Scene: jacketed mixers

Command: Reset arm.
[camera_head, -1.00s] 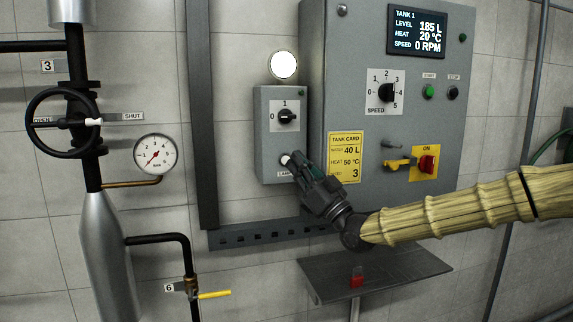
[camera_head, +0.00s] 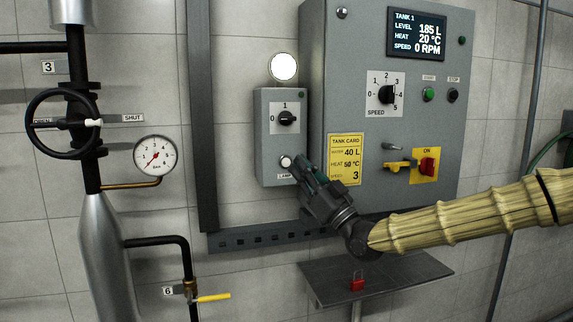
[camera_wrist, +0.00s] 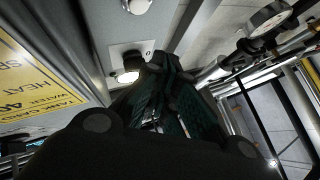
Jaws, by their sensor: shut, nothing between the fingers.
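My gripper (camera_head: 300,168) is shut and empty. Its fingertips are just to the right of and below the white lamp button (camera_head: 286,161) on the small grey box (camera_head: 264,140). In the wrist view, the closed fingers (camera_wrist: 165,75) point toward the lit round button (camera_wrist: 128,76); I cannot tell whether they touch it. My arm reaches in from the right. A black selector switch (camera_head: 287,118) sits above the button on the same box.
The control cabinet (camera_head: 340,60) stands right of the box, with a speed knob (camera_head: 386,94), a red switch (camera_head: 427,166) and a tank card (camera_head: 346,160). Below is a dark shelf (camera_head: 400,270) with a red padlock (camera_head: 357,282). A valve wheel (camera_head: 40,150) and gauge (camera_head: 155,155) are left.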

